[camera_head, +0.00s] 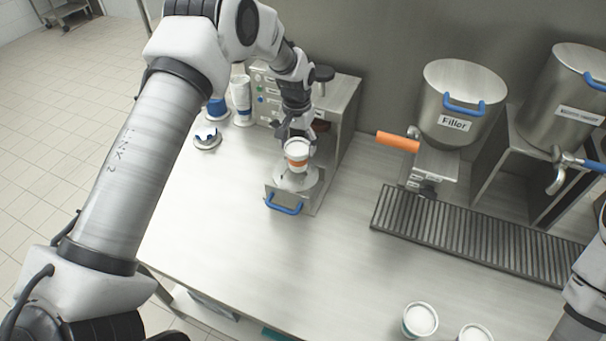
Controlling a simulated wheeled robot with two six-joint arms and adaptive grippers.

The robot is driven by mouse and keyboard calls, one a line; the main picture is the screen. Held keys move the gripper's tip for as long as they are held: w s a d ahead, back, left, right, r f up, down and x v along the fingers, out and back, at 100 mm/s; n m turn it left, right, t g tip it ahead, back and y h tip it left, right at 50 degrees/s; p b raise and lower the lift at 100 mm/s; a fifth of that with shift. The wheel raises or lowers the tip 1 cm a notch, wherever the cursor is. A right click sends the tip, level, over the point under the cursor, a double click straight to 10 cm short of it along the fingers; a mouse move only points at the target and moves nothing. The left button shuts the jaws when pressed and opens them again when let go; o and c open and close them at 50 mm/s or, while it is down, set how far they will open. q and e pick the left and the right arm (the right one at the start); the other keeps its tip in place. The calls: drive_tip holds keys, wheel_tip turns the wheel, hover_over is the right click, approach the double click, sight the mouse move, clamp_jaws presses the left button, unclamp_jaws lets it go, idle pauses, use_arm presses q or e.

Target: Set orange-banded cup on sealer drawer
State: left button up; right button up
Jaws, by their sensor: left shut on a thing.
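The orange-banded cup (297,155) is white with an orange band and looks upright. My left gripper (296,138) is shut on it from behind. The cup is at the sealer drawer (291,197), a metal drawer with a blue handle that sticks out from the front of the sealer (342,100). The cup is over the drawer's round holder; I cannot tell whether it touches it. My right gripper is not in view; only part of my right arm shows at the right edge.
A stack of white cups (241,97) stands left of the sealer. The filler (458,95) with an orange handle is to the right, above a slotted drip tray (480,235). Two filled cups, one of them here (420,320), stand at the front edge. The middle counter is clear.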

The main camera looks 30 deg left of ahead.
sight(296, 168)
use_arm(q)
drive_tip(key=f+b, duration=0.1)
drive_tip(key=f, duration=0.1)
drive_tip(key=s+f+b, duration=0.1)
drive_tip(key=f, duration=0.1)
drive_tip(key=shift+s+a+f+b, duration=0.1)
drive_tip(key=shift+a+f+b, duration=0.05)
drive_tip(key=shift+f+b, duration=0.25)
drive_tip(key=f+b, duration=0.1)
drive_tip(key=f, duration=0.1)
drive_tip(key=w+f+b, duration=0.1)
drive_tip(key=f, duration=0.1)
drive_tip(key=shift+a+f+b, duration=0.1)
drive_tip(key=shift+f+b, duration=0.1)
drive_tip(key=shift+b, duration=0.2)
drive_tip(key=shift+f, duration=0.1)
drive_tip(key=shift+c, duration=0.7)
drive_tip(key=shift+s+r, duration=0.2)
drive_tip(key=shift+r, duration=0.05)
drive_tip(key=o, duration=1.4)
drive_tip(key=shift+o, duration=0.5)
